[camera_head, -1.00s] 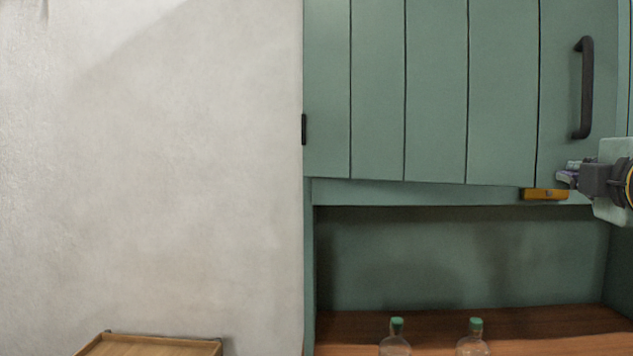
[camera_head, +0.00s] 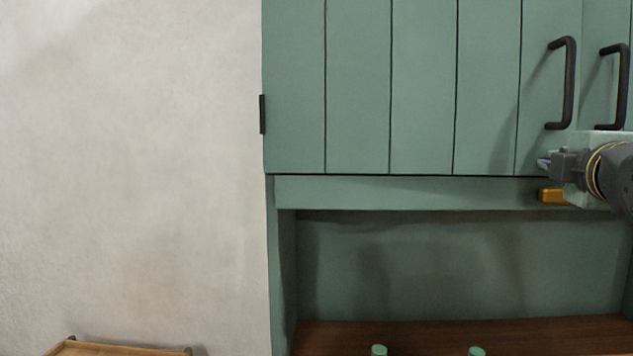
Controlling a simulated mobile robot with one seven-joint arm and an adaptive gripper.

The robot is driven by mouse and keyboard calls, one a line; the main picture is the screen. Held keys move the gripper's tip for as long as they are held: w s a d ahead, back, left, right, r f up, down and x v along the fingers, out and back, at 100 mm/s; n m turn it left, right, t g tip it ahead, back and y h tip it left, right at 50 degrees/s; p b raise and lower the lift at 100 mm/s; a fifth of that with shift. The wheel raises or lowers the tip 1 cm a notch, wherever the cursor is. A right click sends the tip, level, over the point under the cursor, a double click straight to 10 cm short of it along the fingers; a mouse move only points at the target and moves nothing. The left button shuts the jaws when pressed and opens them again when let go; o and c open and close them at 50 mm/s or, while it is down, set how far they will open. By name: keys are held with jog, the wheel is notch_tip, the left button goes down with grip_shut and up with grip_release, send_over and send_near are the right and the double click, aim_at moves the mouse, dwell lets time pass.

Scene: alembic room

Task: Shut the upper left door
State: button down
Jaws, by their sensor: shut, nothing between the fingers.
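The upper left door (camera_head: 422,85) is a green plank panel with a dark hinge on its left edge and a black bar handle (camera_head: 568,84) near its right edge. It looks flush with the cabinet front, or very nearly so; a tiny gap cannot be ruled out. My gripper (camera_head: 544,164) is shut and empty, at the door's lower right corner, below the handle. Its tips overlap the door's lower edge in the picture; whether they touch it I cannot tell.
A second black handle (camera_head: 613,88) is on the neighbouring door at right. Below is an open niche with a wooden shelf (camera_head: 430,333) and two green caps (camera_head: 379,350). A wooden tray (camera_head: 110,349) is at lower left.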

jog(key=shift+w+r, duration=0.15)
jog(key=shift+w, duration=0.85)
